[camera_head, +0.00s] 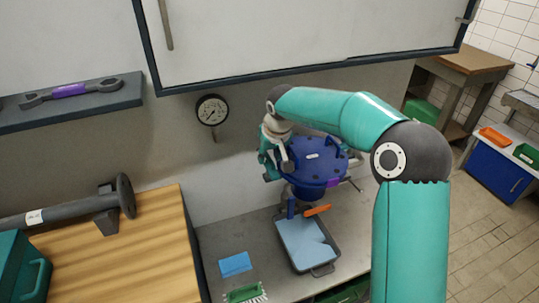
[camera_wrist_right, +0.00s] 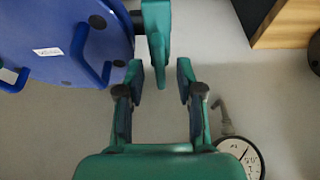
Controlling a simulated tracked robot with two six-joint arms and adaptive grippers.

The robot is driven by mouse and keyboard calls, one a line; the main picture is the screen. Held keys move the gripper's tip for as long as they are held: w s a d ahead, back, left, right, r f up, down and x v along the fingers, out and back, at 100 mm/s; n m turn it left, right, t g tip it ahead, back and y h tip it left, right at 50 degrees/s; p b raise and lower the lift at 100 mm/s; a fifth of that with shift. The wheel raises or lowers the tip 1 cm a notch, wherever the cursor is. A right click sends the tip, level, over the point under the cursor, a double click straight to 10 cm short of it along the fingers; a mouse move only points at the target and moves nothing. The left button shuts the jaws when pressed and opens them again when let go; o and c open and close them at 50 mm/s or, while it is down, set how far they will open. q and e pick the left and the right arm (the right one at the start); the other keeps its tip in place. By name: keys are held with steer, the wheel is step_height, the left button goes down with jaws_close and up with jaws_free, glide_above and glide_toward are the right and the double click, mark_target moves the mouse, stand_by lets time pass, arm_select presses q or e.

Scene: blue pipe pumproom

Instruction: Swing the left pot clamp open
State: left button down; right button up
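The blue pot (camera_head: 312,168) stands above the bench in the head view, its round lid facing up. In the right wrist view its blue lid (camera_wrist_right: 58,42) fills the upper left. A green bar, which looks like the left pot clamp (camera_wrist_right: 156,35), is at the lid's edge; its tapered end reaches toward the gap between my right fingertips. My right gripper (camera_wrist_right: 158,80) is open, one finger on each side of that end; contact is not clear. In the head view my right gripper (camera_head: 272,152) is beside the pot's left side, partly hidden by my wrist. My left gripper is out of view.
A pressure gauge (camera_head: 212,110) is on the wall left of the pot. Below the pot are a grey tray (camera_head: 322,269) with a blue sheet and an orange-handled tool (camera_head: 317,210). A wall cabinet (camera_head: 300,40) hangs above. A wooden bench (camera_head: 165,240) is at left.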

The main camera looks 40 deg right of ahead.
steer(key=shift+r, duration=0.1)
steer(key=v, duration=1.1)
steer(key=shift+r, duration=0.35)
steer(key=shift+s, duration=0.15)
steer(key=s+a+f+n+g+y, duration=0.1)
steer(key=a+f, duration=0.4)
steer(key=f, duration=0.5)
steer(key=s+a+f+y, duration=0.2)
steer(key=a+f, duration=0.3)
steer(key=f, duration=0.6)
steer(key=s+a+f+n+g+y, duration=0.1)
steer(key=a+f, duration=0.4)
steer(key=f, duration=0.5)
steer(key=s+a+f+g, duration=0.1)
steer(key=s+a+f, duration=0.3)
steer(key=s, duration=0.6)
steer(key=s+a+f+m+y, duration=0.1)
steer(key=s+a+f, duration=0.3)
steer(key=s+f, duration=0.5)
steer(key=shift+s+f+g, duration=0.15)
steer(key=shift+s+g, duration=0.25)
